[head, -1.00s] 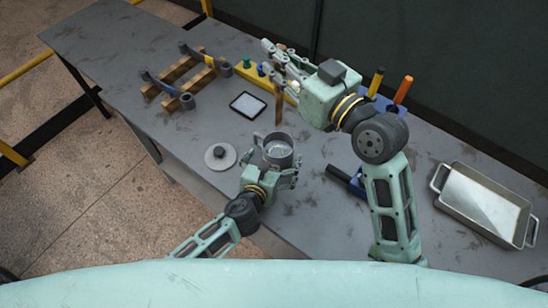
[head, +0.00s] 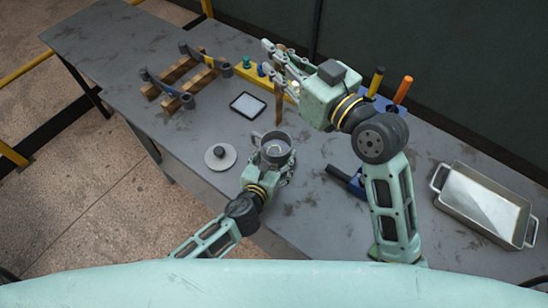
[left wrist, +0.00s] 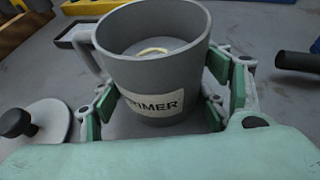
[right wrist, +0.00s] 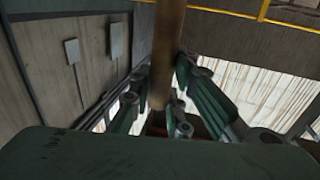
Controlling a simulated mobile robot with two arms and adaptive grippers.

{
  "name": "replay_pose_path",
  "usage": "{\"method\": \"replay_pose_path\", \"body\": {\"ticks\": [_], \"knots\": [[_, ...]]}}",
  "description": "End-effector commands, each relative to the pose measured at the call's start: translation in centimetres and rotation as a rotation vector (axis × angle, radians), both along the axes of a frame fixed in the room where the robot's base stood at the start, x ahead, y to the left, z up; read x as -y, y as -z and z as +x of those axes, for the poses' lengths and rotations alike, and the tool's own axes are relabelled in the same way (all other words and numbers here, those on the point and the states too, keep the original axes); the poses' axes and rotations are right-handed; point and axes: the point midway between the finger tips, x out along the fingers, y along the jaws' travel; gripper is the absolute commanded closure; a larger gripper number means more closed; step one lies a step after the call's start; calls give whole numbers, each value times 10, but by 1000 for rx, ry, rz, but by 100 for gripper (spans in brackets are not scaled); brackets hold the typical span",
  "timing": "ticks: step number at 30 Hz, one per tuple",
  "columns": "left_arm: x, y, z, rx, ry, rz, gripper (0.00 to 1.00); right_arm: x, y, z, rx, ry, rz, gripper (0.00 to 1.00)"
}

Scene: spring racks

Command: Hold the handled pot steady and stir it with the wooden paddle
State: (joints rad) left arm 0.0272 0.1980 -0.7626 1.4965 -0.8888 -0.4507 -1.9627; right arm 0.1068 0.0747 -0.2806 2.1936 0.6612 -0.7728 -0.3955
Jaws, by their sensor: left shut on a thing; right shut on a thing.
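The grey handled pot (head: 275,151) stands upright on the table in the head view. In the left wrist view the pot (left wrist: 150,60) shows a partly hidden label and its handle at upper left. My left gripper (head: 275,168) is shut around the pot's body, fingers on both sides. My right gripper (head: 284,66) is shut on the wooden paddle (head: 278,103), which hangs roughly upright, its lower end just beyond the pot in the picture and outside it. In the right wrist view the paddle's shaft (right wrist: 167,50) runs between the fingers.
A round grey lid (head: 220,158) lies left of the pot. A dark-framed tablet (head: 248,105) lies behind. A wooden rack (head: 188,80) stands back left, a yellow strip (head: 252,74) behind. A metal tray (head: 437,192) is at right, with orange-handled (head: 403,90) and yellow-handled tools nearby.

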Motion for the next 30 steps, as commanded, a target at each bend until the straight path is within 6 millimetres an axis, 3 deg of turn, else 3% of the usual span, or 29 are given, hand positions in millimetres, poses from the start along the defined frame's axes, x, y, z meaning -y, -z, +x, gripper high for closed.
{"method": "replay_pose_path", "body": {"ticks": [9,10,17,30], "knots": [[-3,3,0,-4,-4,8,73,0,0,0,1,0,1,100],[-3,3,0,-4,-4,8,30,0,0,0,1,0,1,100],[-2,3,-1,-4,-2,7,10,0,0,0,1,0,1,100],[-2,1,-3,-2,-1,3,10,0,0,0,1,0,1,100]]}}
